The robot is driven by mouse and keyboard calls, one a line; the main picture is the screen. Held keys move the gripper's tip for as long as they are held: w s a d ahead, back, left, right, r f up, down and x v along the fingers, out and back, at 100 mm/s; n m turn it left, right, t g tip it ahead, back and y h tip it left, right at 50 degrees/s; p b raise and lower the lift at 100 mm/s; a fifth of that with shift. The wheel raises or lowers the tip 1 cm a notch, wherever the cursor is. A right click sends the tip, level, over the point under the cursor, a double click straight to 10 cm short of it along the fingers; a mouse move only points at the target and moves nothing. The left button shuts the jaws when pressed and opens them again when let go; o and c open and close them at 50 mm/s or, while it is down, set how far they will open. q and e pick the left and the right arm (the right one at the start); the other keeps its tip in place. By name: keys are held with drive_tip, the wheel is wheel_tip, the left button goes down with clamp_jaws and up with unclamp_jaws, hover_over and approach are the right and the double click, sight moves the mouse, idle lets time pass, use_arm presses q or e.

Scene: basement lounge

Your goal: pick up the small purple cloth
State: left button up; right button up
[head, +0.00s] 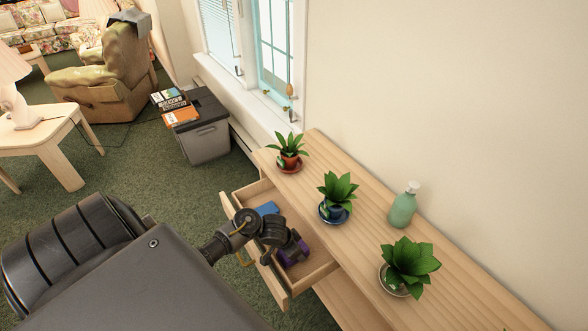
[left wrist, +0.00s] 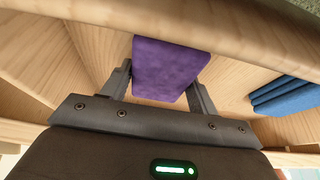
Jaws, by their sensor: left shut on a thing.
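The small purple cloth (left wrist: 166,66) is a folded block between the two fingers of my left gripper (left wrist: 163,88) in the left wrist view. My left gripper is shut on it. In the head view, the purple cloth (head: 297,249) shows at the tip of my left gripper (head: 290,252), inside the open drawer (head: 321,268). I cannot tell whether the cloth touches the drawer bottom. My right gripper is not in view.
A blue folded cloth (head: 267,208) lies in the same drawer, also in the left wrist view (left wrist: 288,95). The wooden console top (head: 358,204) above holds several potted plants and a green bottle (head: 403,208). A dark bin (head: 207,131) stands beyond.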

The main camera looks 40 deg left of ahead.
use_arm(q)
wheel_tip(320, 180, up, 9)
drive_tip(key=p, duration=0.3)
drive_tip(key=shift+p, duration=0.4)
drive_tip(key=shift+r, duration=0.2)
drive_tip(key=o, duration=0.3)
drive_tip(key=shift+c, duration=1.1)
drive_tip(key=shift+w, duration=0.1)
